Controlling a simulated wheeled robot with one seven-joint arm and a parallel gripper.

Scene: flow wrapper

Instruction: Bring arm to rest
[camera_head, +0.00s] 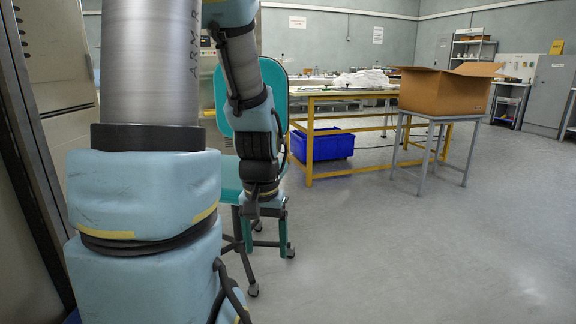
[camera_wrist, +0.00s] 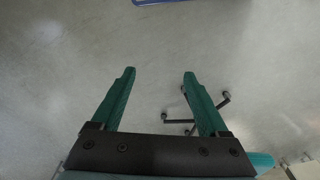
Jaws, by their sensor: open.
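My arm fills the left of the head view, with pale blue covers and grey links. Its far section hangs down in front of a teal chair. In the wrist view my gripper (camera_wrist: 159,75) points down at the grey floor. Its two green fingers are wide apart with nothing between them.
The teal chair (camera_head: 222,101) stands close behind my arm. A yellow-framed table (camera_head: 309,135) has a blue bin (camera_head: 322,144) under it. An open cardboard box (camera_head: 440,92) sits on a small grey table (camera_head: 442,118). Floor at the right is clear.

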